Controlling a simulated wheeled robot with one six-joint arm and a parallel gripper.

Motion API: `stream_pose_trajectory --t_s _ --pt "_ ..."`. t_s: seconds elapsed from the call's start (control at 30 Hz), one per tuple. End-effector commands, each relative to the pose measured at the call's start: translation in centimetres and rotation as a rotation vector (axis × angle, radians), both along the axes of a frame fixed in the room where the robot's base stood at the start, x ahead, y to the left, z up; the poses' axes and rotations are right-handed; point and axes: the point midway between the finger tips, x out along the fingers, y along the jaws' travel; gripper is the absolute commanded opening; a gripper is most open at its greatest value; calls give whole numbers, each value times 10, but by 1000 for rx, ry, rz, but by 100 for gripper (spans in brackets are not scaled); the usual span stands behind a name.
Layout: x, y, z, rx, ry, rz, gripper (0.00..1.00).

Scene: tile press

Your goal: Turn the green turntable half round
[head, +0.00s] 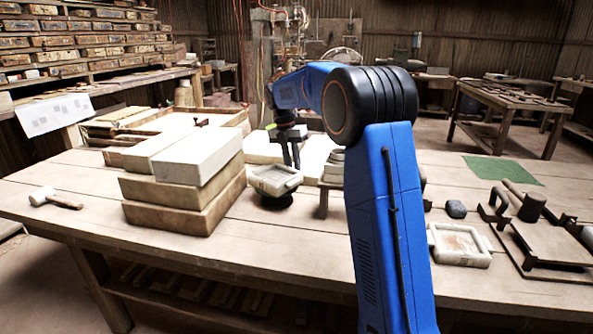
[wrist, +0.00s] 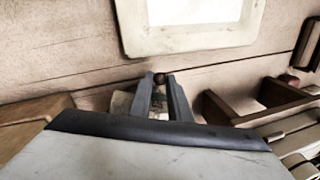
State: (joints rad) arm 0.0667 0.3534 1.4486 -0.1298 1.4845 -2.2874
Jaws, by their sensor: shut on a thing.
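A round stand (head: 270,203), probably the turntable, stands on the bench in the middle of the head view. It looks almost black there, with no clear green. A pale square tray (head: 264,186) sits on top and hides most of it. My gripper (head: 292,166) points down at the tray's far right side. What the knob belongs to cannot be told. A pale frame (wrist: 127,38) lies beyond the fingertips.
Stacked blocks (head: 170,208) stand close left of the stand, with a mallet (head: 62,201) further left. A small wooden stool (head: 323,200) with pale pieces is close right. A second tray (head: 460,262), a dark press (head: 545,255) and a green mat (head: 503,170) lie further right.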

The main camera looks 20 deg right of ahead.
Motion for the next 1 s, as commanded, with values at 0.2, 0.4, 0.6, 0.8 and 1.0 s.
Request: stream_pose_trajectory --t_s 0.2,0.4,0.6,0.8,1.0 --pt "9 6 0 0 -2 108 0" --pt "16 12 0 -1 -1 205 0" --pt "22 17 0 0 0 289 0" --pt "25 22 0 0 -1 351 0" --pt "28 24 0 0 -1 387 0"
